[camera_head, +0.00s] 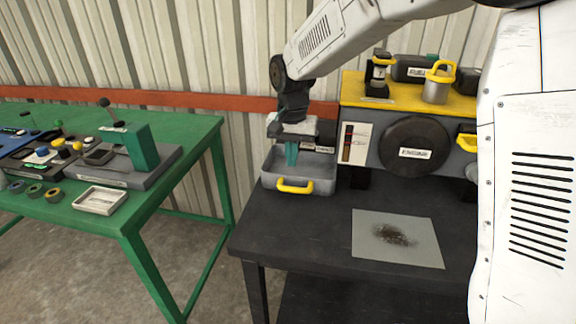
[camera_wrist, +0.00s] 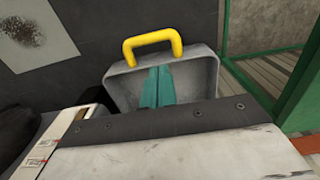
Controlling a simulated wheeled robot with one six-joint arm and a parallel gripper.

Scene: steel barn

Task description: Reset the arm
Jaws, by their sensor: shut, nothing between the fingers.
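My arm reaches down from the upper right in the head view. My gripper (camera_head: 291,153) points down over a grey tray (camera_head: 319,186) with a yellow handle, which stands at the back left of the dark table. Its teal fingers are together with nothing between them. In the wrist view the teal fingers (camera_wrist: 156,88) show against the inside of the grey tray (camera_wrist: 205,75). The gripper body hides part of the tray there. I cannot tell whether the fingertips touch the tray bottom.
A grey and yellow machine (camera_head: 415,103) stands right of the tray, with a canister (camera_head: 436,88) on top. A stained sheet (camera_head: 370,250) lies on the dark table (camera_head: 290,235). A green table (camera_head: 60,208) with several tools and a small white tray (camera_head: 100,201) stands at the left, across a gap.

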